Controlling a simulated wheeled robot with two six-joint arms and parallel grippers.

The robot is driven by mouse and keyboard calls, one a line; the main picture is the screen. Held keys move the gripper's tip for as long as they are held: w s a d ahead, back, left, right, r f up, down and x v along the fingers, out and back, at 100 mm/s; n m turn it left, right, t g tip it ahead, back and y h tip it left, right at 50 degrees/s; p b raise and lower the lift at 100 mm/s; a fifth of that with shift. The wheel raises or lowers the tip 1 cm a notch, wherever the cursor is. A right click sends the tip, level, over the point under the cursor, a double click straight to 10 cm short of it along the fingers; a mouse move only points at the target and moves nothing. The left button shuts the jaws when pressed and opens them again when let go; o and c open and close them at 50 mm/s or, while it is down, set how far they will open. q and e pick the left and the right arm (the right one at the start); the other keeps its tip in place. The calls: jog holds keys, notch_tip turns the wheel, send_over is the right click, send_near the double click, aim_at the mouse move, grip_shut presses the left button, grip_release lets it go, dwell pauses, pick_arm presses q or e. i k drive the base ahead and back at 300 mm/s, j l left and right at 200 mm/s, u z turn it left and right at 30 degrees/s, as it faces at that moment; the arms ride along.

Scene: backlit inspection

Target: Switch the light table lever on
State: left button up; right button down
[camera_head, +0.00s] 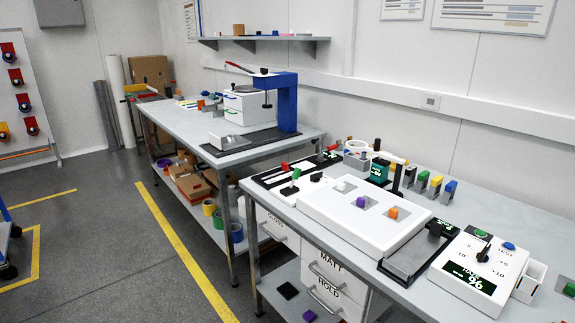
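A low white panel box (345,222), which looks like the light table, lies on the near grey workbench. A dark upright post (397,179) stands behind the panel. I cannot tell which of these is the light table lever, or whether it is on. Neither of my grippers is in view.
A white tester box (478,268) with a dial, buttons and a green display sits at the bench's right. A dark sliding fixture (418,252) lies between it and the panel. A second bench (190,128) holds a blue press (288,100). Floor in front is clear.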

aim_at(296, 175)
jog(key=i+j+z, duration=0.1)
jog(key=i+j, duration=0.7)
jog(key=i+j+z, duration=0.1)
jog(key=i+j, duration=0.7)
jog(key=j, duration=0.25)
